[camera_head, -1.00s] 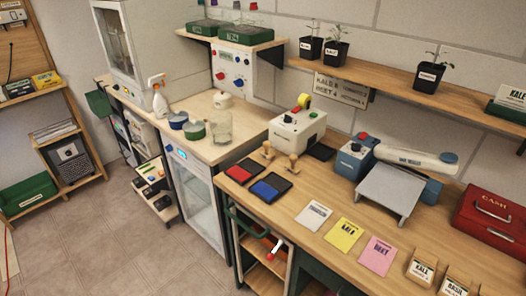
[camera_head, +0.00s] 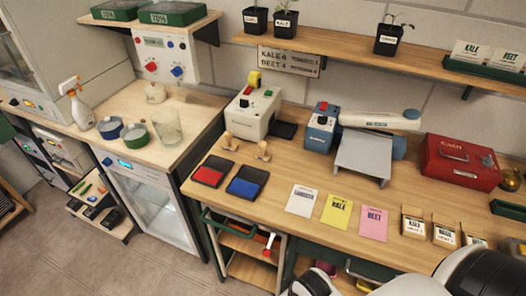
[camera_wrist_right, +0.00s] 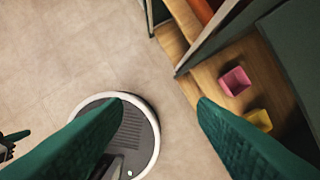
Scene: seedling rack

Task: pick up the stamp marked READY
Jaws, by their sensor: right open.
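Two stamps with pale wooden handles stand upright on the wooden workbench (camera_head: 330,203) in the head view. One stamp (camera_head: 228,141) is at the left and the other stamp (camera_head: 262,151) is just right of it. Their markings are too small to read, so I cannot tell which says READY. A red ink pad (camera_head: 208,176) and a blue ink pad (camera_head: 247,187) lie in front of them. My right gripper (camera_wrist_right: 160,102) shows two green fingers spread wide, with nothing between them, over the floor in the right wrist view.
Behind the stamps are a cream machine (camera_head: 250,112) and a dark pad (camera_head: 283,130). Seed packets (camera_head: 302,200) lie along the front. Pink (camera_wrist_right: 235,81) and yellow pots sit on a low shelf.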

